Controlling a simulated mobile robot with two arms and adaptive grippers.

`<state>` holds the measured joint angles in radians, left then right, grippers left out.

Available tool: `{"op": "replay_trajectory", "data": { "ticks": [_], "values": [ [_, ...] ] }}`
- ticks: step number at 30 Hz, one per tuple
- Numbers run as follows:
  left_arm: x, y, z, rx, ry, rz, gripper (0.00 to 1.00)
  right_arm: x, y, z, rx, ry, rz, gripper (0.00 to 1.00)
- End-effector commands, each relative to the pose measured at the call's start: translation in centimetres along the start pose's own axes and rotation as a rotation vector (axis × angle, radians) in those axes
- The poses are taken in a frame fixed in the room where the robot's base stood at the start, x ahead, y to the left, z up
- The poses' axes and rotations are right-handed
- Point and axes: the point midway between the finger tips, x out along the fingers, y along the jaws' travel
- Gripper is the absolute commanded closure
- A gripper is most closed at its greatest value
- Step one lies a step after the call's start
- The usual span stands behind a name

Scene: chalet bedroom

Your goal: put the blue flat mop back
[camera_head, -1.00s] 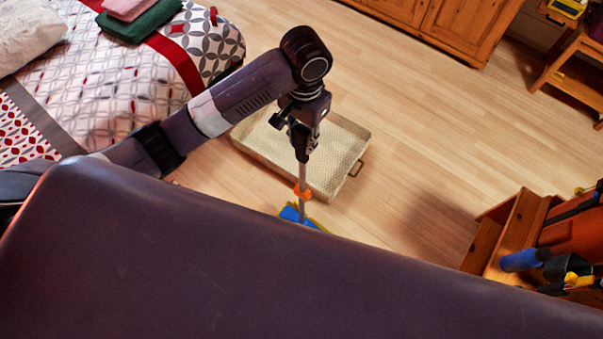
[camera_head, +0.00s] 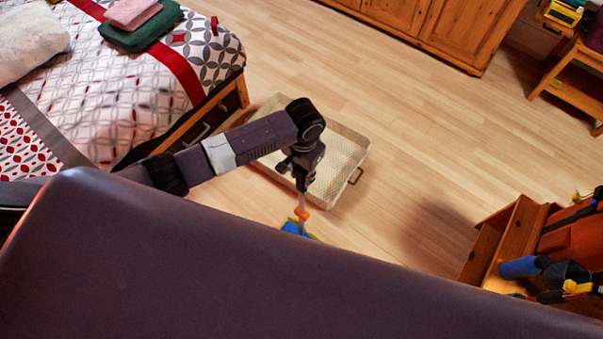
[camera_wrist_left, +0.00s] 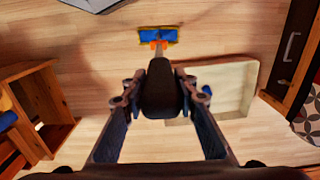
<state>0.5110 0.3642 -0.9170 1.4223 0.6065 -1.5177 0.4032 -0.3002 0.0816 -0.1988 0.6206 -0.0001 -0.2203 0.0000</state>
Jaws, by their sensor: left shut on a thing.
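The blue flat mop (camera_head: 292,229) has a blue head with yellow edging, an orange joint and a pale shaft. Its head is partly hidden behind my own body in the head view. My left gripper (camera_head: 301,180) is shut on the mop's handle and holds the mop roughly upright, head down. In the left wrist view, the black handle grip (camera_wrist_left: 161,90) stands between the fingers, with the blue head (camera_wrist_left: 158,37) beyond it near the floor. I cannot tell whether the head touches the floor. My right gripper is not in view.
A shallow beige tray (camera_head: 352,140) lies on the floor behind the gripper. A bed (camera_head: 110,95) stands at the left. At the right, a wooden unit (camera_head: 516,235) carries several tools with blue, black and yellow parts. Open floor lies between tray and unit.

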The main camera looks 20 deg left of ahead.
Motion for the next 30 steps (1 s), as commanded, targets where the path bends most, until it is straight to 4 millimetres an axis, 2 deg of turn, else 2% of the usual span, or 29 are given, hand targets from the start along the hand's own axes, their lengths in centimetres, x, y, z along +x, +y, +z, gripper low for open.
{"op": "replay_trajectory", "data": {
  "ticks": [7, 22, 23, 27, 30],
  "values": [
    [0.0, 0.0, -0.1, 0.000, 0.001, 0.001, 1.00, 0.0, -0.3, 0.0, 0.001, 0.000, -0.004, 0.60],
    [1.4, 0.1, 0.2, 0.000, -0.005, 0.001, 1.00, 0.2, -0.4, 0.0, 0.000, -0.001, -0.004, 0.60],
    [1.6, 0.1, 0.4, 0.000, -0.009, 0.001, 0.71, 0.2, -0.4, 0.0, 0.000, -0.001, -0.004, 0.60],
    [1.5, 0.1, 0.3, 0.000, -0.007, 0.001, 0.55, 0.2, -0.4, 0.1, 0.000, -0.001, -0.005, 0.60],
    [1.4, 0.1, 0.2, 0.000, -0.006, 0.001, 0.55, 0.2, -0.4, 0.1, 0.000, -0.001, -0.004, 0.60]
  ]
}}
